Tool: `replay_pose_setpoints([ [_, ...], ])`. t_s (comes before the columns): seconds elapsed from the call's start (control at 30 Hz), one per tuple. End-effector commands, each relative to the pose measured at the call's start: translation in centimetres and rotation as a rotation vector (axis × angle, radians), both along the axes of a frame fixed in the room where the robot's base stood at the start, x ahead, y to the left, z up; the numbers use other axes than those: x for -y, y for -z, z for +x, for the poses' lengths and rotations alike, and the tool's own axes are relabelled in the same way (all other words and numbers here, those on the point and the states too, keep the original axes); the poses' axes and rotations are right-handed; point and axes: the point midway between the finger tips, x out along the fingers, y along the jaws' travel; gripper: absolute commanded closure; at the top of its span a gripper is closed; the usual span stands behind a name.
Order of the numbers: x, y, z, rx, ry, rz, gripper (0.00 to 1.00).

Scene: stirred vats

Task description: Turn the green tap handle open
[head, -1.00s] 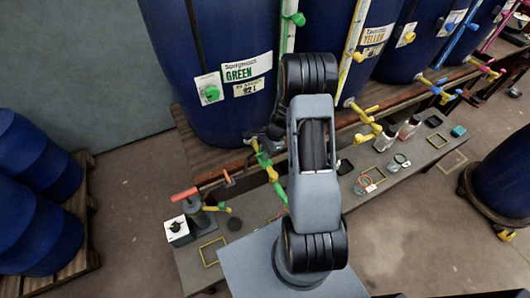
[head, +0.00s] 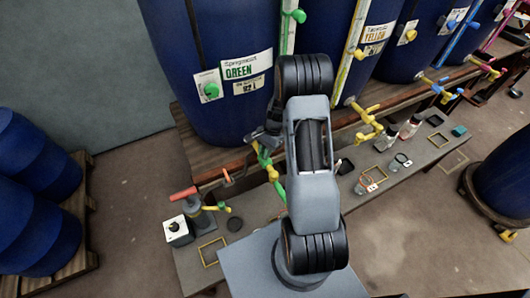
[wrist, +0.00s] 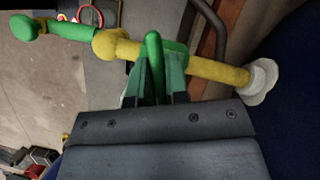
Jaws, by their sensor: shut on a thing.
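The green vat (head: 205,60) is a large blue drum with a label reading GREEN. Its tap (head: 262,158) has a yellow pipe and green parts and sticks out low in front of the drum. In the wrist view the yellow pipe (wrist: 215,70) runs from a white collar to a green spout end (wrist: 60,30). The green tap handle (wrist: 153,55) stands between the fingers of my gripper (wrist: 160,85), which is shut on it. In the head view my arm hides part of the gripper and tap.
Yellow (head: 367,122) and blue taps stand to the right. Blue drums (head: 35,220) on a pallet stand at left.

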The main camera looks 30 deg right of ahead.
Motion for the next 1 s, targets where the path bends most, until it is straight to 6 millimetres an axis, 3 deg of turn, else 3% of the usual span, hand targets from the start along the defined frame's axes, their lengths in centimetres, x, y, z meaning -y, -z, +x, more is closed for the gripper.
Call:
replay_pose_setpoints([
  [1.0, -0.05, 0.01, 0.10, 0.002, -0.938, -0.001, 1.00],
])
